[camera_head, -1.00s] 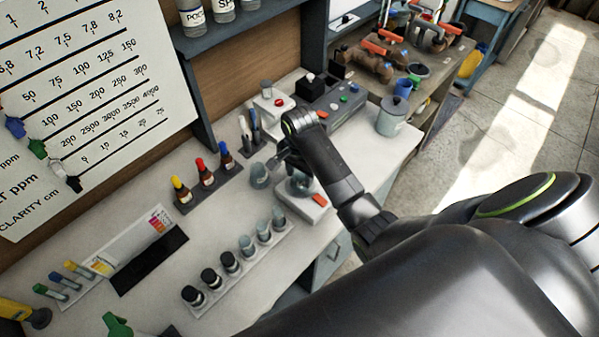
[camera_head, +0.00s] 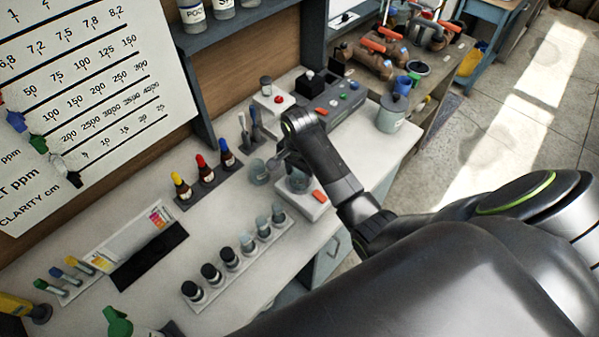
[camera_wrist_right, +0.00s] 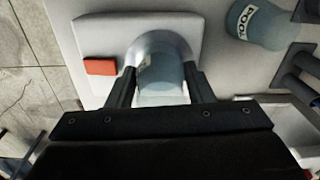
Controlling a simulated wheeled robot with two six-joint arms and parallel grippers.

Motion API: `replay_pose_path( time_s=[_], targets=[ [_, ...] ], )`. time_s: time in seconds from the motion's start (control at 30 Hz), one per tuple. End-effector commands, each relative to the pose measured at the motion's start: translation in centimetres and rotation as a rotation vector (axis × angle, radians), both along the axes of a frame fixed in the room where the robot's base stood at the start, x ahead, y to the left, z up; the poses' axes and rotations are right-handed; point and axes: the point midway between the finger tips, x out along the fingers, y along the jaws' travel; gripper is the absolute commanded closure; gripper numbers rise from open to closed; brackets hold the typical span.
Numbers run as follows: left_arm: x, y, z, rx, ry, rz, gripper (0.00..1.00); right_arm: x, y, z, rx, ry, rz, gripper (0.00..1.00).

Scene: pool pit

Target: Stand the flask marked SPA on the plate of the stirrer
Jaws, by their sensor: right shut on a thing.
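A clear flask with grey-blue liquid (camera_wrist_right: 160,78) is between the fingers of my right gripper (camera_wrist_right: 158,88), which is shut on it. Its marking is not readable from here. The stirrer (camera_wrist_right: 95,36) is a white box with a round plate and an orange-red switch; it also shows in the head view (camera_head: 314,209). The flask is upright over the plate; I cannot tell whether its base touches. In the head view the flask (camera_head: 298,182) is partly hidden by my right gripper (camera_head: 284,162). My left gripper is out of view.
A second flask marked POOL (camera_wrist_right: 256,24) stands beside the stirrer, left of it in the head view (camera_head: 260,172). A row of vials (camera_head: 230,258) stands in front, dropper bottles (camera_head: 204,170) at left. A grey instrument (camera_head: 335,100) and lidded pot (camera_head: 392,113) are behind.

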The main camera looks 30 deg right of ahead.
Motion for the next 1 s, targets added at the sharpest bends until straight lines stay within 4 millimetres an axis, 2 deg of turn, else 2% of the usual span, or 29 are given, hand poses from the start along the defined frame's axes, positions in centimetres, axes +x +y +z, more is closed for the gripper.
replay_pose_path(
  time_s=[0.03,0.17,0.2,0.37,1.0],
  targets=[
    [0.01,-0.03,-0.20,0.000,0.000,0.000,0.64,-0.77,0.12,-1.11,0.007,0.026,-0.003,0.89],
    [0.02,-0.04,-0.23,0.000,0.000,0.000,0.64,-0.77,0.13,-1.17,0.007,0.026,-0.002,0.89],
    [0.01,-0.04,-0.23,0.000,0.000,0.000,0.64,-0.77,0.15,-1.17,0.007,0.026,-0.002,0.49],
    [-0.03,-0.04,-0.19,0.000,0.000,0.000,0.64,-0.60,0.08,-0.92,0.005,0.021,-0.002,0.28],
    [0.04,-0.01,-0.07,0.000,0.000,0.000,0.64,-0.40,-0.03,-0.57,0.001,0.014,-0.002,0.27]
  ],
)
